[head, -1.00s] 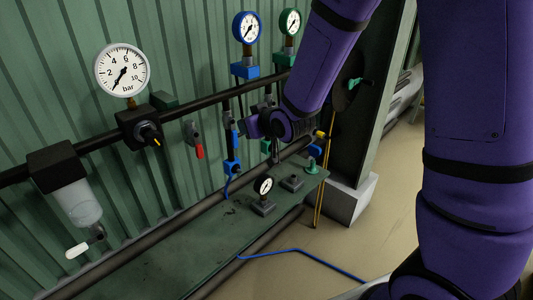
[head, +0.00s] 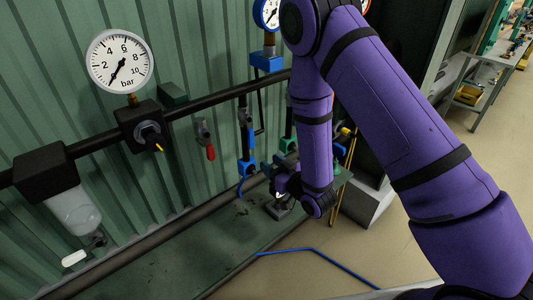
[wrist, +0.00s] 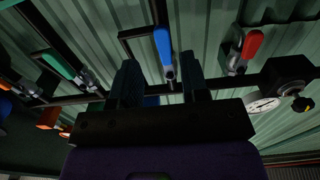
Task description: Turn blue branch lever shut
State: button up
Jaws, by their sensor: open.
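The blue branch lever (wrist: 163,48) is a blue handle on a metal valve, in line with its dark branch pipe in the wrist view. In the head view it is the small blue piece (head: 249,136) below the main black pipe. My gripper (wrist: 159,60) is open and empty. Its two dark fingers appear either side of the lever's valve end, and the lever looks to be beyond them; the exact gap is hard to tell. In the head view my gripper (head: 284,172) is low, right of the blue branch, partly hidden by my forearm.
A red lever (head: 210,152) hangs left of the blue branch. A green lever (wrist: 57,54) is on the other side. The main black pipe (head: 185,110) and a large gauge (head: 119,61) are along the wall. A green bench (head: 170,250) lies below.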

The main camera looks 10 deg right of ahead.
aim_at(251, 133)
jog(key=shift+x, duration=4.3)
jog(key=shift+w+a, duration=0.1)
